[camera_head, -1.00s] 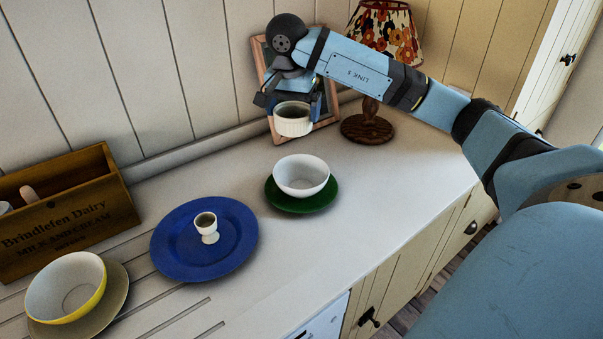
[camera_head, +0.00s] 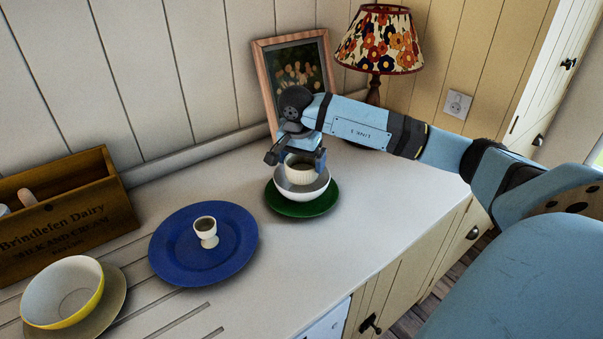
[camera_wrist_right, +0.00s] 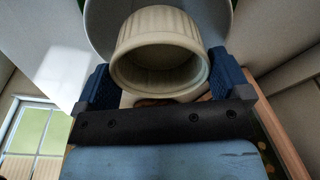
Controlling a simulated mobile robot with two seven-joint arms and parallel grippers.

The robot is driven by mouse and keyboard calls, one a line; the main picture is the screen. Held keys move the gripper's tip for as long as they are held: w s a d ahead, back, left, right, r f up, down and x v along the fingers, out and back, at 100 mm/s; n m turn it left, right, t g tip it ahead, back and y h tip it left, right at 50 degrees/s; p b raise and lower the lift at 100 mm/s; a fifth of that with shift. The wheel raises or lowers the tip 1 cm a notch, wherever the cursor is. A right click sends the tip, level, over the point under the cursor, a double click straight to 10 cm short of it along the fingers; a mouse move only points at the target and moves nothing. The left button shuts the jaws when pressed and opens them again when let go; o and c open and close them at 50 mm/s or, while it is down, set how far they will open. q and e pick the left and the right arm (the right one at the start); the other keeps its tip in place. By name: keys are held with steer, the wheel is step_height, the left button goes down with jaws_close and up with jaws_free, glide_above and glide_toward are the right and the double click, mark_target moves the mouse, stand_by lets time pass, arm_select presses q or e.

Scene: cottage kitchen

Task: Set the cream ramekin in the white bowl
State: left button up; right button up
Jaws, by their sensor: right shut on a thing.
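The cream ramekin (camera_head: 300,174) is between the fingers of my right gripper (camera_head: 303,162), which is shut on it. It is upright in the mouth of the white bowl (camera_head: 303,192). Whether its base touches the bowl's floor is hidden. The bowl stands on a green plate (camera_head: 318,208). In the right wrist view the ramekin (camera_wrist_right: 160,50) shows between the blue fingers (camera_wrist_right: 165,88), with the bowl's pale rim (camera_wrist_right: 100,25) around it. My left gripper is not in view.
A blue plate (camera_head: 235,258) with a white egg cup (camera_head: 206,231) stands left of the green plate. A yellow-and-white bowl (camera_head: 62,290) and a wooden dairy crate (camera_head: 70,220) are farther left. A framed picture (camera_head: 290,70) and a lamp (camera_head: 381,40) stand behind. The counter right of the green plate is clear.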

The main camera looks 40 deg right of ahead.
steer(key=shift+f, duration=2.15)
steer(key=shift+f, duration=0.1)
steer(key=shift+f+b, duration=0.3)
steer(key=o, duration=0.6)
steer(key=shift+o, duration=0.2)
steer(key=shift+r+p, duration=0.4)
steer(key=shift+r, duration=0.3)
step_height(320, 180, up, 11)
steer(key=a, duration=0.1)
steer(key=shift+s+a+r+b, duration=0.2)
steer(key=shift+s+a+b, duration=0.1)
steer(key=shift+a, duration=0.1)
